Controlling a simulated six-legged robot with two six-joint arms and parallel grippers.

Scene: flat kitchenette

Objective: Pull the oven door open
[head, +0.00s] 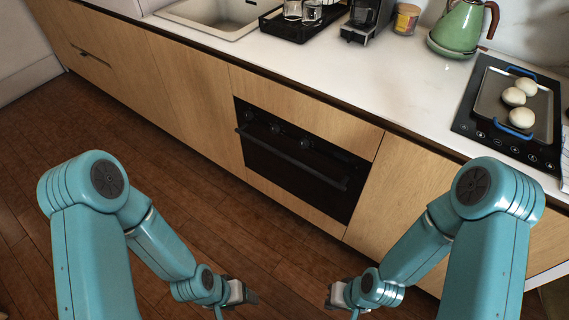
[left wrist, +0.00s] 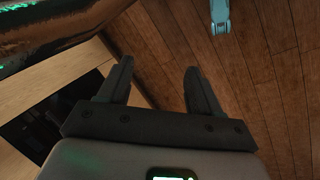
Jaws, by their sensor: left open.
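The black oven (head: 300,155) is built into the wooden cabinet front, and its door is shut. A dark bar handle (head: 290,159) runs across the upper part of the door, below a row of knobs. My left gripper (head: 247,293) is in front of and below the oven, apart from it. In the left wrist view its two dark fingers (left wrist: 155,82) are spread with nothing between them. Part of the dark oven front (left wrist: 40,115) shows at the left of that view. My right gripper (head: 332,296) is low in front of the cabinets, and its jaws are too small to read.
The white counter (head: 395,85) above holds a sink (head: 215,15), a black tray (head: 290,27) with glasses, a coffee machine (head: 366,20), a green kettle (head: 460,27) and a hob (head: 495,125) with a pan of buns. The wooden floor (head: 190,195) before the oven is clear.

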